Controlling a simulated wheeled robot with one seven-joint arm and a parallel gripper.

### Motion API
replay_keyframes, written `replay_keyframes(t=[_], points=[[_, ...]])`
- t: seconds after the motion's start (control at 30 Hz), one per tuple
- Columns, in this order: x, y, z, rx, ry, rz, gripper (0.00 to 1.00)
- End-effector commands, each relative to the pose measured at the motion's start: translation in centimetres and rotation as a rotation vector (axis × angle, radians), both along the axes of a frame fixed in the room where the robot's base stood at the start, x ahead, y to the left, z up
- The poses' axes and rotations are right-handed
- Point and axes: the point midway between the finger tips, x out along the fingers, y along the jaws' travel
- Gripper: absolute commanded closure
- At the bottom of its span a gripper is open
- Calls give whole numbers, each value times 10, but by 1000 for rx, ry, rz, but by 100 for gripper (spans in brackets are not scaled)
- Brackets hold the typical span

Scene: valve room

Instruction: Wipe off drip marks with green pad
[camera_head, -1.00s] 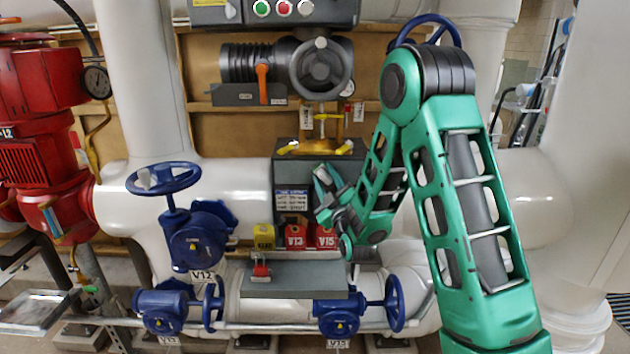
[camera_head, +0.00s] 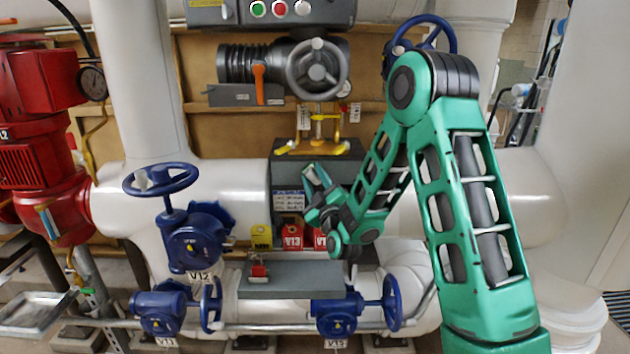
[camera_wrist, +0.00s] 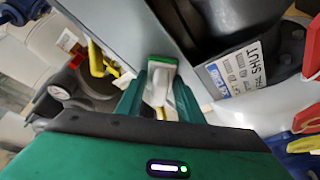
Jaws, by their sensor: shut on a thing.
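My gripper (camera_head: 317,188) is in front of the grey box (camera_head: 285,170) in the middle of the head view. In the wrist view my gripper (camera_wrist: 160,100) is shut on a pale block with a green pad (camera_wrist: 161,61) at its far end. The pad is close to a flat grey surface (camera_wrist: 140,35); I cannot tell whether it touches. In the head view the pad is not clear behind the fingers. I cannot make out drip marks in either view.
A grey shelf (camera_head: 300,281) with a small red-topped item (camera_head: 259,271) lies below. Yellow (camera_head: 261,237) and red (camera_head: 293,237) tags hang above it. Blue valve wheels (camera_head: 160,179) stand left, and a yellow-handled fitting (camera_head: 318,146) sits above the box. A notice (camera_wrist: 236,74) is beside my gripper.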

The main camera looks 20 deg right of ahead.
Motion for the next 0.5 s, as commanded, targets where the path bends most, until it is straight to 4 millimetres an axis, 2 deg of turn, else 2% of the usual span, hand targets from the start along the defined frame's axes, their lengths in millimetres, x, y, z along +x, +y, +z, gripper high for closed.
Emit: replay_keyframes(t=[0.5], points=[[11,32,2,3,-4,3,95]])
